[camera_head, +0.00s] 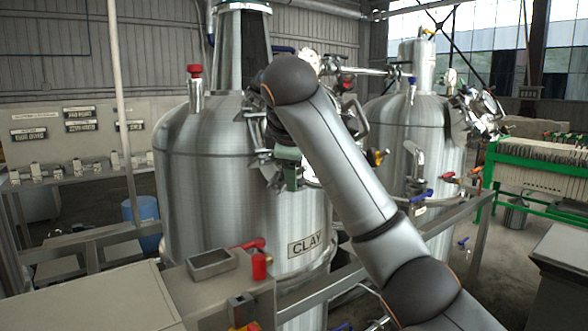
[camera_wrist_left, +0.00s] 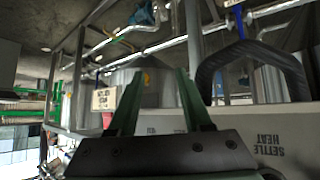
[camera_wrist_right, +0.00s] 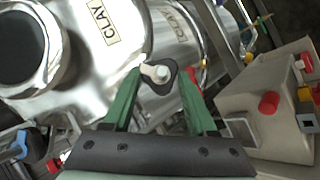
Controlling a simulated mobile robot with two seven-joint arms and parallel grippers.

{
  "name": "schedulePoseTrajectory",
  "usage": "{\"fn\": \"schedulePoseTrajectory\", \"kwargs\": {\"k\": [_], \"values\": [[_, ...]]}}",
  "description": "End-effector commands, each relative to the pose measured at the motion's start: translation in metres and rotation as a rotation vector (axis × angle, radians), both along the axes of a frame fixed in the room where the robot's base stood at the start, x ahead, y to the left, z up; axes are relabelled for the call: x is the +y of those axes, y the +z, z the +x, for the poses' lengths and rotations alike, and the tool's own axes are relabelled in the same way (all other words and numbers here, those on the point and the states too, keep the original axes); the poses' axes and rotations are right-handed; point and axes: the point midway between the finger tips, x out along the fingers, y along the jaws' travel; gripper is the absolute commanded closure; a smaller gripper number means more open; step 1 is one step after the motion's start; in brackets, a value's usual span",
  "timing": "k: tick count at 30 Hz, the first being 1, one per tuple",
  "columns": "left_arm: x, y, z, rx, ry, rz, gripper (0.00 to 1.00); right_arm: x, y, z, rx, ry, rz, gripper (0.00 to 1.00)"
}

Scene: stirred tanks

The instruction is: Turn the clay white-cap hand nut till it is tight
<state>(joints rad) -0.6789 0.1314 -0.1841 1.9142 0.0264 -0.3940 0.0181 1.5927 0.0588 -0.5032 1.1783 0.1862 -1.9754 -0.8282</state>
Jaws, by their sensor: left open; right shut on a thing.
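The steel tank (camera_head: 215,190) with a CLAY plate (camera_head: 307,243) stands in the middle of the head view. My right arm crosses in front of it, and my right gripper (camera_head: 290,178) is mostly hidden at the tank's upper side. In the right wrist view, my right gripper (camera_wrist_right: 158,85) has its green fingers shut on the dark hand nut with a white cap (camera_wrist_right: 160,73). The thread and seat under the nut are hidden. My left gripper (camera_wrist_left: 156,80) is open and empty in the left wrist view. It is outside the head view.
A second steel tank (camera_head: 405,140) stands behind on the right. A grey console (camera_head: 120,300) with a small tray (camera_head: 212,263) and red knob (camera_head: 260,265) is at the front. Pipes, valves and a metal rail (camera_head: 410,240) crowd the tank. A green-framed press (camera_head: 545,165) is at right.

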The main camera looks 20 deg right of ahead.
Motion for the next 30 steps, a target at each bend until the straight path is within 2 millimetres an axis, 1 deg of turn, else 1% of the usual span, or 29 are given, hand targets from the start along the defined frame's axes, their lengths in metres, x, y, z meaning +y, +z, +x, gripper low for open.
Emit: {"fn": "schedulePoseTrajectory", "kwargs": {"k": [4, 5, 12, 22, 26, 30], "values": [[0.0, 0.0, 0.0, 0.0, 0.0, 0.0, 0.5, 0.0, 0.0, 0.0, 0.001, 0.001, 0.0, 0.98], [0.0, 0.0, 0.0, 0.0, 0.0, 0.0, 0.5, 0.0, 0.0, 0.0, 0.001, 0.001, 0.0, 0.39], [0.0, 0.0, 0.0, 0.0, 0.0, 0.0, 0.5, 0.0, 0.0, 0.0, 0.0, 0.001, -0.001, 0.12], [0.0, -0.001, 0.0, 0.0, 0.0, 0.0, 0.5, 0.0, 0.001, -0.001, -0.003, 0.002, -0.002, 0.12], [0.0, -0.007, 0.0, 0.0, 0.0, 0.0, 0.5, 0.002, 0.006, -0.005, -0.007, 0.003, -0.005, 0.12], [0.0, -0.015, 0.0, 0.0, 0.0, 0.0, 0.5, 0.004, 0.014, -0.014, -0.009, 0.002, -0.006, 0.12]]}}
